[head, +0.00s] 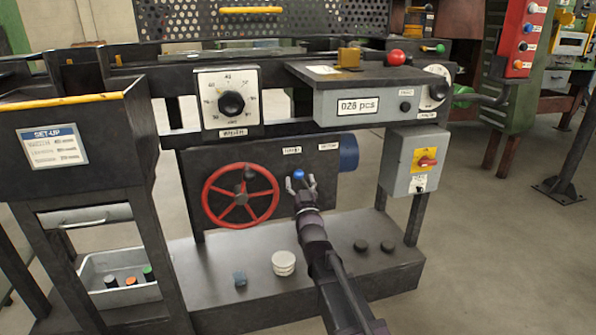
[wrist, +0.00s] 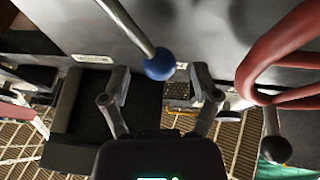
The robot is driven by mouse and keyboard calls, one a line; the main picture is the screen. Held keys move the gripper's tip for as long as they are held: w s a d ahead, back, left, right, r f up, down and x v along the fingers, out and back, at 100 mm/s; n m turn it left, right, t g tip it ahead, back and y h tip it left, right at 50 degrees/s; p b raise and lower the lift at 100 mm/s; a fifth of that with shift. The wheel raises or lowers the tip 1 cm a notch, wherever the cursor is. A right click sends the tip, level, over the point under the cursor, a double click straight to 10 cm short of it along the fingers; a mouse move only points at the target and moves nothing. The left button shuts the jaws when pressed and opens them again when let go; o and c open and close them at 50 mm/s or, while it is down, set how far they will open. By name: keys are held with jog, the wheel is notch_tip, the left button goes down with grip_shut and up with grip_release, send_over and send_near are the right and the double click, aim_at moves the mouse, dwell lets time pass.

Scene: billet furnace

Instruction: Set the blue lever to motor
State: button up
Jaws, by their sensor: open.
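The blue lever's round knob (head: 298,174) shows on the dark front panel, right of the red handwheel. In the wrist view the blue knob (wrist: 160,65) sits on a grey rod that comes in from the upper left. My gripper (head: 306,184) is at the knob in the head view. In the wrist view my gripper (wrist: 160,73) is open, with one finger on each side of the knob and a gap on both sides. Two small white labels, a left one (head: 292,150) and a right one (head: 328,146), are above the lever; their text is too small to read.
The red handwheel (head: 240,196) stands just left of the lever, and its rim (wrist: 262,75) is close to my right finger in the wrist view. A blue motor-like cylinder (head: 348,152) is at the panel's right end. A grey switch box (head: 398,166) hangs farther right.

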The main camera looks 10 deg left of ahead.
jog(key=shift+p+x, duration=0.3)
jog(key=shift+x, duration=0.8)
grip_shut()
